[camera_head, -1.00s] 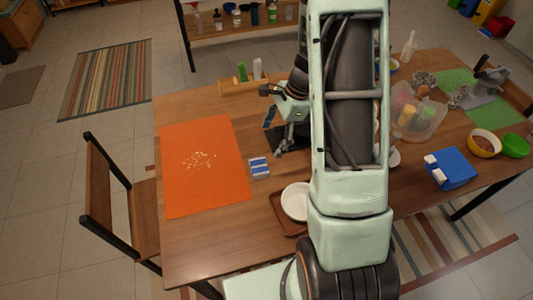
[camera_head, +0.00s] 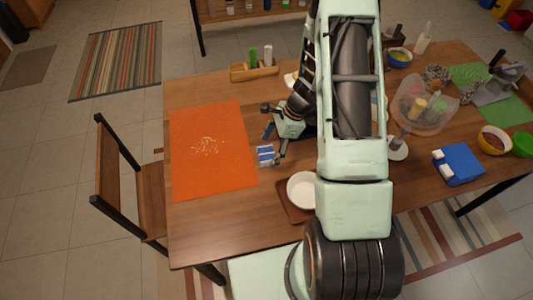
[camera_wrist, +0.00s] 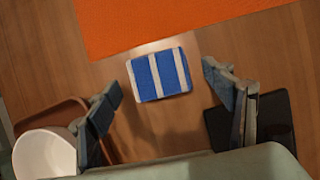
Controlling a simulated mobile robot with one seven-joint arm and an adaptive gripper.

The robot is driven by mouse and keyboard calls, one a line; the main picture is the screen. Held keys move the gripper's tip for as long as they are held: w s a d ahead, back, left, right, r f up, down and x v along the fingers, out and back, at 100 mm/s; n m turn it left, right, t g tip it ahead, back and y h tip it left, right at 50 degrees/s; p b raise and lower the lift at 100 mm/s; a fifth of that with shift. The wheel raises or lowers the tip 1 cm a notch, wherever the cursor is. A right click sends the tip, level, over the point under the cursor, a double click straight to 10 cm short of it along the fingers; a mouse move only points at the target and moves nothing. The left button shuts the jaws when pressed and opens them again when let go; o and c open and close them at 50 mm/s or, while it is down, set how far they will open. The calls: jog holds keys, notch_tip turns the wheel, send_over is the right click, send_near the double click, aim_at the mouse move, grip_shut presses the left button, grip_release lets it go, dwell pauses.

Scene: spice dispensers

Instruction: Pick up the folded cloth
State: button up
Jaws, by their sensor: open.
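The folded cloth (camera_wrist: 160,75) is a small blue and white striped rectangle lying flat on the wooden table. In the head view the cloth (camera_head: 265,155) is beside the right edge of the orange mat. My gripper (camera_wrist: 163,88) is open and empty, with one finger to each side of the cloth in the wrist view. In the head view my gripper (camera_head: 272,146) is at the cloth, partly covering its right side. I cannot tell its exact height above the table.
The orange mat (camera_head: 222,178) with pale crumbs lies left of the cloth. A white bowl (camera_head: 301,188) on a brown tray (camera_head: 285,205) stands nearer. A dark flat item (camera_wrist: 270,118) lies to the right in the wrist view. A wooden rack (camera_head: 241,73) with bottles stands behind.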

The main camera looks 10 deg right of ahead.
jog(key=shift+a+f, duration=0.3)
jog(key=shift+f, duration=0.3)
jog(key=shift+c, duration=0.6)
jog(key=c, duration=1)
jog(key=shift+o, duration=0.2)
jog(key=shift+r, duration=0.1)
jog(key=shift+r, duration=0.4)
notch_tip(320, 180, up, 2)
jog(key=shift+r, duration=0.1)
jog(key=s+a+r+b, duration=0.1)
jog(key=s+a+r, duration=0.1)
jog(key=s+r, duration=0.8)
jog(key=s, duration=0.4)
jog(key=shift+b, duration=0.35)
